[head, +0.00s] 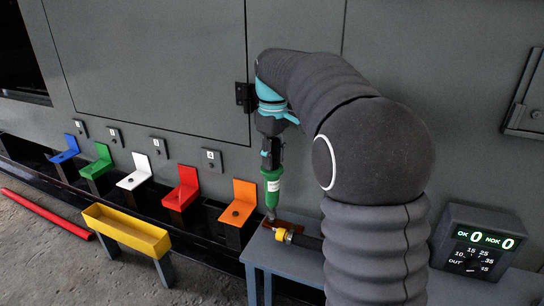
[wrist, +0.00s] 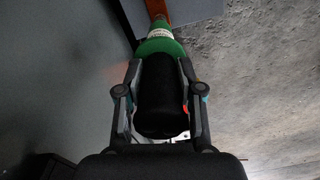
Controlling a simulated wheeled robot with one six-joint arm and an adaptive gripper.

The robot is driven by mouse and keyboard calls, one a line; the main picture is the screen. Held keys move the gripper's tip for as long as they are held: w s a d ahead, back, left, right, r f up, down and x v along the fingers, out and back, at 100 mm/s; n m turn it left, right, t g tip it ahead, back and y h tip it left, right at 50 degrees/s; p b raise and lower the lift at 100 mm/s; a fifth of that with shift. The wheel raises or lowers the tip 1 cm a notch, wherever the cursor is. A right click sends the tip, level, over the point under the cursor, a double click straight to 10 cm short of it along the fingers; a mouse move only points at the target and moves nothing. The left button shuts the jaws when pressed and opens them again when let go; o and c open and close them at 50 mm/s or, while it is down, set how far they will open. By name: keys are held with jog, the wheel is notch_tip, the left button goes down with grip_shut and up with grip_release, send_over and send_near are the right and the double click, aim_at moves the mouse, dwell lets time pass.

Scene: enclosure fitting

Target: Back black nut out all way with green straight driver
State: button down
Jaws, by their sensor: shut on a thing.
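My gripper (head: 269,155) is shut on the green straight driver (head: 272,188) and holds it upright, nose down, over the left end of a grey bench (head: 300,262). In the wrist view the fingers (wrist: 160,95) close around its black grip, with its green body (wrist: 160,46) beyond. The driver's tip comes down at the edge of a red-brown plate (head: 297,226) on the bench. I cannot tell whether it touches anything. The black nut cannot be made out; it is too small or hidden at the tip.
A yellow-ended dark bar (head: 283,235) lies beside the tip. A control box (head: 475,242) reads OK 0, NOK 0, with a dial. Blue, green, white, red and orange holders (head: 239,209) line the wall. A yellow trough (head: 126,232) stands in front. My arm hides part of the bench.

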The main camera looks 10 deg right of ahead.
aim_at(273, 140)
jog(key=shift+s+f, duration=0.1)
jog(key=shift+f, duration=0.55)
dwell(1.5)
jog(key=shift+r+p, duration=1.05)
jog(key=shift+p, duration=0.25)
dwell(1.0)
jog(key=shift+r+p, duration=1.1)
jog(key=shift+r, duration=2)
